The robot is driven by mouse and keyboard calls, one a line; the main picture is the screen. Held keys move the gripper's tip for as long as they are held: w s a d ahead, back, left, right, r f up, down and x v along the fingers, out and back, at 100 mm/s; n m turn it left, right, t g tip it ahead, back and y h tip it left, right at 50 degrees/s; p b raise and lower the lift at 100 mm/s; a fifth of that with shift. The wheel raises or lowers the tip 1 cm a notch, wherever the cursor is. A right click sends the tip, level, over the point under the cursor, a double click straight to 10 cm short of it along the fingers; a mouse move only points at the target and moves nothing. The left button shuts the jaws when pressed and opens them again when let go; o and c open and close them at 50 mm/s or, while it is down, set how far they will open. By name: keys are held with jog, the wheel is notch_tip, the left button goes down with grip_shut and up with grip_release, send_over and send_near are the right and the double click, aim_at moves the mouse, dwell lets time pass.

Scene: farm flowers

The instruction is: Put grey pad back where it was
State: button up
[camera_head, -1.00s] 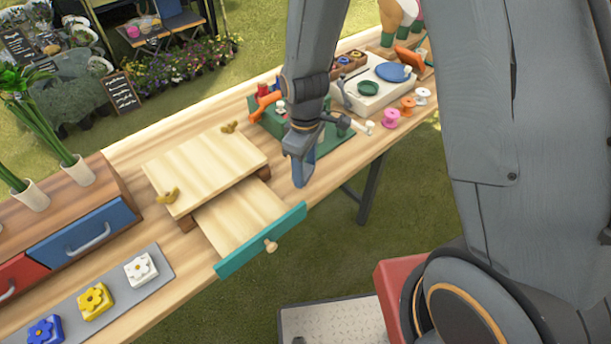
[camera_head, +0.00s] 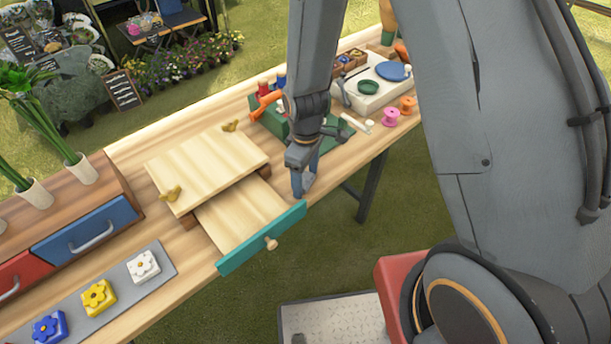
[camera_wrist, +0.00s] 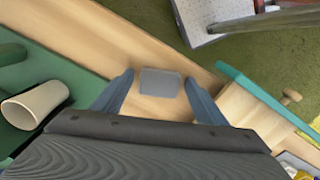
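The grey pad (camera_wrist: 160,82) is a small flat block on the wooden table, between my two fingers in the wrist view. Bare table shows between it and each finger. My gripper (camera_wrist: 160,84) is open, fingers pointing down around the pad. In the head view my gripper (camera_head: 303,190) is low over the table, just right of the open drawer (camera_head: 240,214). I cannot make out the pad clearly there, as the fingers cover that spot.
The drawer's teal front (camera_head: 262,238) juts past the table's front edge, close to my gripper; it also shows in the wrist view (camera_wrist: 255,90). A green tray (camera_head: 330,136) with tools stands behind. A grey mat (camera_head: 122,297) with flower blocks lies at left.

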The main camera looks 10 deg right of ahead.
aim_at(305, 179)
notch_tip(305, 179, up, 12)
jog(key=b, duration=0.3)
jog(key=s+d+r+m, duration=0.2)
jog(key=s+d+m, duration=0.1)
jog(key=d+m, duration=0.2)
jog(key=s+d+r+m+t, duration=0.1)
jog(key=s+d+r+m, duration=0.2)
jog(key=d+m, duration=0.3)
jog(key=shift+s+d+t, duration=0.3)
jog(key=shift+s+d, duration=0.35)
jog(key=shift+s, duration=0.05)
jog(key=shift+f+b, duration=0.5)
jog(key=shift+f, duration=0.05)
